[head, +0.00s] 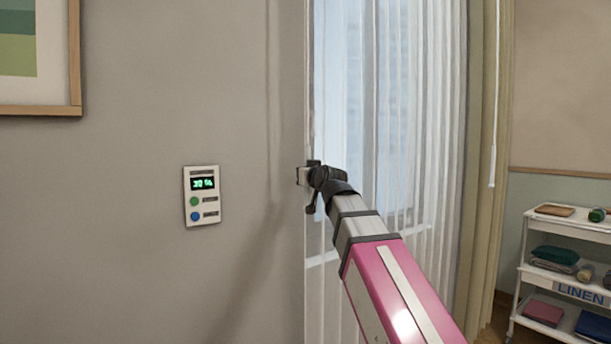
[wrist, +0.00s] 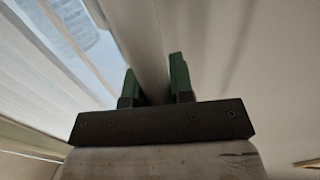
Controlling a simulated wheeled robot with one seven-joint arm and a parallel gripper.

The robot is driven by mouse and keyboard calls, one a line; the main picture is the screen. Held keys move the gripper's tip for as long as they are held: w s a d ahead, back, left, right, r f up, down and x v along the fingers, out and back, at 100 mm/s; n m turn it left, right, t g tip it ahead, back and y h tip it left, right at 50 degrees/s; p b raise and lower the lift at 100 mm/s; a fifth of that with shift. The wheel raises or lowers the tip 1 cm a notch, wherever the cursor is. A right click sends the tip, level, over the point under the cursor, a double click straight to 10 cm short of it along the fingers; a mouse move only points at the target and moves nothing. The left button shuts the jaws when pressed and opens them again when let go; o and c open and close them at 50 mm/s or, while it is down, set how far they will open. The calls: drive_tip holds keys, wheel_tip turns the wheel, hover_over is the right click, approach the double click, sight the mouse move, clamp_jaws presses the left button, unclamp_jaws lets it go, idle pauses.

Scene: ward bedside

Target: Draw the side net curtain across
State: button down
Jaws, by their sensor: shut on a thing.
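The white net curtain (head: 436,150) hangs in front of the window in the head view and reaches from the heavier side curtain to the window's left edge. My gripper (head: 303,176) is at the curtain's left edge, beside the wall. In the wrist view the two green fingers of my gripper (wrist: 159,82) stand on either side of a pale upright strip, the curtain's leading edge (wrist: 140,35), and are shut on it. The net's folds also show at the left of the wrist view. The exact contact at the fingertips is partly hidden in the head view.
A wall panel (head: 202,196) with a green display and buttons is left of my gripper. A picture frame (head: 75,60) hangs at upper left. A heavier beige curtain (head: 485,180) and a white wand (head: 493,165) hang right. A linen trolley (head: 536,250) stands at far right.

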drive_tip(key=shift+s+a, duration=0.1)
drive_tip(key=c, duration=1)
unclamp_jaws()
drive_tip(key=shift+a, duration=0.1)
drive_tip(key=shift+s, duration=0.15)
drive_tip(key=v, duration=1)
drive_tip(key=shift+s+d, duration=0.25)
drive_tip(key=shift+d, duration=0.05)
